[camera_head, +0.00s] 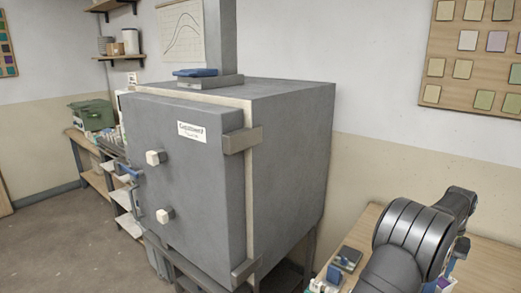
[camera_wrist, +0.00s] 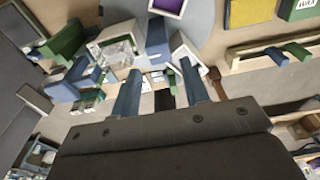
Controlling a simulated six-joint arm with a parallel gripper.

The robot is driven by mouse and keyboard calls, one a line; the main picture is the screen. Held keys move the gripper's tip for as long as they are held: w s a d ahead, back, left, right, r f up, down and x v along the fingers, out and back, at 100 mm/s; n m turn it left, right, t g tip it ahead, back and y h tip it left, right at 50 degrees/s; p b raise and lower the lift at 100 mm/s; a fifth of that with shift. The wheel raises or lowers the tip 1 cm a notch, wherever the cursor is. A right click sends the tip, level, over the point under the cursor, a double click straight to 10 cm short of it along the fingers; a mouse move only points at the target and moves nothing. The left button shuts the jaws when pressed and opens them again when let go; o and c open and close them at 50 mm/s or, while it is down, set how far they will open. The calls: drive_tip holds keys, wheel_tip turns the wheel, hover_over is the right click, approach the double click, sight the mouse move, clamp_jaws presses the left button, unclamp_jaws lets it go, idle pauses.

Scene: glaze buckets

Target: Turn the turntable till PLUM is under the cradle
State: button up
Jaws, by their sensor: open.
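My gripper (camera_wrist: 160,67) is open, with its two blue fingers apart and nothing clearly held between them in the wrist view. Beyond the fingers is a pale grey-blue, rounded surface (camera_wrist: 204,27) that may be the turntable; only part of it shows. A white-rimmed square container with purple inside (camera_wrist: 168,5) is cut by the top edge. Another white-walled container (camera_wrist: 187,50) stands just beyond the right finger. A whitish open container with glassy contents (camera_wrist: 116,52) is to the left. I cannot read a PLUM label or make out the cradle.
In the head view a large grey kiln (camera_head: 190,150) fills the middle, with a wooden table (camera_head: 490,265) at lower right beneath my arm. In the wrist view blue and green blocks (camera_wrist: 68,45) crowd the left, and a wooden rack (camera_wrist: 265,58) lies to the right.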

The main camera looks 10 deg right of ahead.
drive_tip(key=shift+f, duration=2.25)
clamp_jaws()
drive_tip(key=n, duration=0.5)
drive_tip(key=shift+n+h, duration=0.3)
drive_tip(key=shift+n, duration=1.2)
